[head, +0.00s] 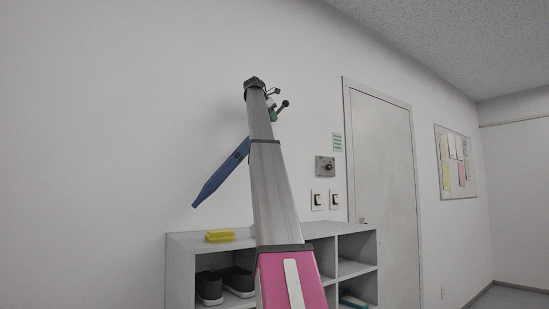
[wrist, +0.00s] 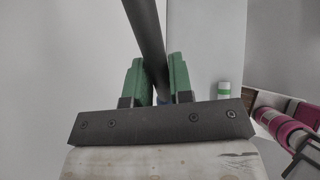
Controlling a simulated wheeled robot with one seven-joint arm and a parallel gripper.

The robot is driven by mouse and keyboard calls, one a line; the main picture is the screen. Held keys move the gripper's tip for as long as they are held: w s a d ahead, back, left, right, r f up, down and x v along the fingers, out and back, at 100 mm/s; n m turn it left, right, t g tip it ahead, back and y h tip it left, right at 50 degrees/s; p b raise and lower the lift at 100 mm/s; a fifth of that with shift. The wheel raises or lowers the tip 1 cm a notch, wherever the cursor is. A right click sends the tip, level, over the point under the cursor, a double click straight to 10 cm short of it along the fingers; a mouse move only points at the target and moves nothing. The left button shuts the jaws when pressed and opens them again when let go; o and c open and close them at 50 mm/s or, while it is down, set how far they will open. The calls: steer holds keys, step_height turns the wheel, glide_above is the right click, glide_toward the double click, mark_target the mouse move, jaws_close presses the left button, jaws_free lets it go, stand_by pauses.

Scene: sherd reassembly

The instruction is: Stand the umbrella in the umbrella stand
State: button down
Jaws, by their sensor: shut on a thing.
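The blue umbrella (head: 222,175) shows in the head view left of my arm, high in front of the wall. It is tilted, with its narrow blue end pointing down and left. My gripper (head: 272,113), partly hidden behind my arm, has green fingers and is up near the umbrella's upper end. In the wrist view my gripper (wrist: 155,85) is shut on the umbrella's dark shaft (wrist: 145,35), which runs up between the green fingers. Part of the umbrella is hidden behind my arm. I cannot make out an umbrella stand in either view.
A grey cubby shelf (head: 190,241) stands against the wall below. A yellow object (head: 220,236) lies on its top and dark shoes (head: 209,287) sit inside. A door (head: 383,155) and a notice board (head: 456,162) are to the right. The wall left of the umbrella is bare.

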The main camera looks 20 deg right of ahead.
steer(key=s+x, duration=0.2)
steer(key=x, duration=1.1)
steer(key=shift+s+d+f, duration=0.15)
steer(key=shift+d+f, duration=0.2)
steer(key=c, duration=1)
jaws_free()
steer(key=v, duration=1.2)
steer(key=shift+a, duration=0.1)
